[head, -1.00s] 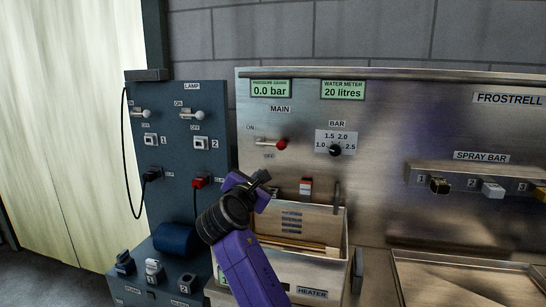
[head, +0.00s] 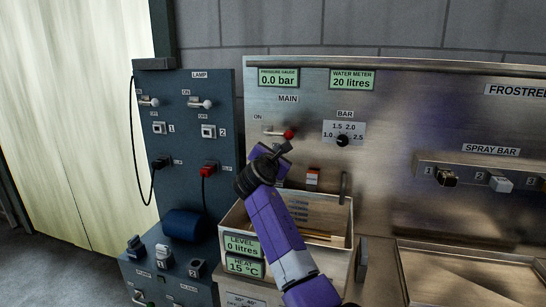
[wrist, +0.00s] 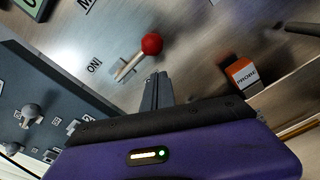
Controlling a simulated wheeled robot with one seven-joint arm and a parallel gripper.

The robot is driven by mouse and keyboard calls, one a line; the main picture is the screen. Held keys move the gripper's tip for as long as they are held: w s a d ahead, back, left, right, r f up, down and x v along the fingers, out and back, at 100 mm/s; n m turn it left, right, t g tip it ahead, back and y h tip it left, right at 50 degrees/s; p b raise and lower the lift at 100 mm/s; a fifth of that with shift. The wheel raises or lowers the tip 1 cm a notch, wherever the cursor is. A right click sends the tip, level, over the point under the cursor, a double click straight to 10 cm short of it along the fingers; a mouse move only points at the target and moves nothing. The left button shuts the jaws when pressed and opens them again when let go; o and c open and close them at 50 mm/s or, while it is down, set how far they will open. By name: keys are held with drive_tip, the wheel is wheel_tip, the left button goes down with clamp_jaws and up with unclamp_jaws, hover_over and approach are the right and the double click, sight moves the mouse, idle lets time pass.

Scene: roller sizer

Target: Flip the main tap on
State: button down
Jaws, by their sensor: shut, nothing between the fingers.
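The main tap is a lever with a red ball end (head: 289,134) on the steel panel, under the MAIN label and beside the ON label. The lever lies roughly level, its red ball to the right. In the wrist view the red ball (wrist: 152,44) and its pale stem show just beyond my fingertips. My gripper (head: 283,148) is shut and empty, just below the lever; it also shows in the wrist view (wrist: 158,78). I cannot tell whether the fingertips touch the lever. The pressure gauge (head: 278,79) reads 0.0 bar.
The water meter (head: 352,80) reads 20 litres. The BAR knob (head: 342,141) is right of the tap. A blue lamp panel (head: 190,120) is at left.

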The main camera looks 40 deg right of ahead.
drive_tip(key=shift+s+d+r, duration=0.2)
drive_tip(key=shift+d+r, duration=0.35)
drive_tip(key=shift+r, duration=0.3)
drive_tip(key=shift+r+p, duration=0.1)
drive_tip(key=shift+p, duration=0.3)
